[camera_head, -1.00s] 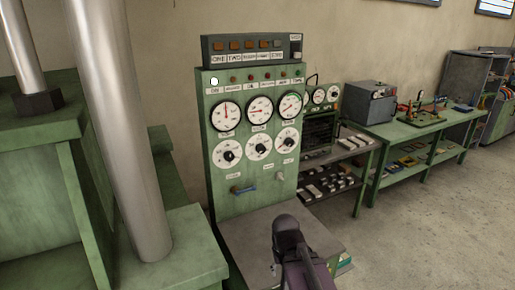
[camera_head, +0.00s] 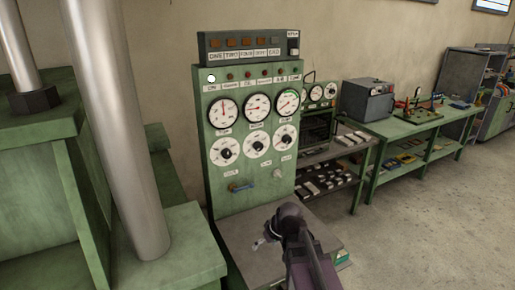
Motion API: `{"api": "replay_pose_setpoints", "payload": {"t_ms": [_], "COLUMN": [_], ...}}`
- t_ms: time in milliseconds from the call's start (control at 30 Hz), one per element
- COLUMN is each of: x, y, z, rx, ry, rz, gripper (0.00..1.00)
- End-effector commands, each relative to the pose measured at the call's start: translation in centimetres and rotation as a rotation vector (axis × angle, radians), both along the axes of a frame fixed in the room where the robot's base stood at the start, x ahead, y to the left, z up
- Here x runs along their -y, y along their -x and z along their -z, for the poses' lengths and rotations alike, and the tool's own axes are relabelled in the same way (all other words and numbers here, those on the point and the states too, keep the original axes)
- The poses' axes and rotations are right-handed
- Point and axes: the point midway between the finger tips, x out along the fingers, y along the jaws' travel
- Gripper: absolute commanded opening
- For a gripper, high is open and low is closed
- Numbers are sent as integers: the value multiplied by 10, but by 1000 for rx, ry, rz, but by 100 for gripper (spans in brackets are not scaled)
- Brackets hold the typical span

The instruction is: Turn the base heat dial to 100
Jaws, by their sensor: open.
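A green control panel (camera_head: 212,197) stands upright in the middle of the view. It carries a lower row of three white dials with dark knobs: a left dial (camera_head: 224,151), a middle dial (camera_head: 256,146) and a right dial (camera_head: 285,138). The labels are too small to read, so I cannot tell which is the base heat dial. My gripper (camera_head: 259,244) is open, low in front of the panel, over the grey ledge and apart from the dials. My arm hides part of the ledge.
Above the dials are three round gauges (camera_head: 257,108) and a row of small lamps. A blue handle (camera_head: 241,187) sticks out below them. A large steel column (camera_head: 117,130) stands close on the left. Shelves (camera_head: 325,177) and a green workbench (camera_head: 430,125) lie to the right.

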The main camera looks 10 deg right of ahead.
Motion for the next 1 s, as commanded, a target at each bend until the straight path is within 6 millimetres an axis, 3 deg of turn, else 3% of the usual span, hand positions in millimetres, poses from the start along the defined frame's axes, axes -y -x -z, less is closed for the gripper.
{"api": "replay_pose_setpoints", "payload": {"t_ms": [33,300,467,600,800,1000], "x": [-5,-18,-6,17,54,78], "y": [-19,-106,-153,-190,-227,-242], "z": [-6,-58,-95,-126,-156,-169], "rx": [66,506,771,979,1179,1258], "ry": [-42,-212,-239,-218,-141,-83], "rz": [-35,-171,-168,-118,-14,57], "gripper": [93,93,93,93,93,93]}}
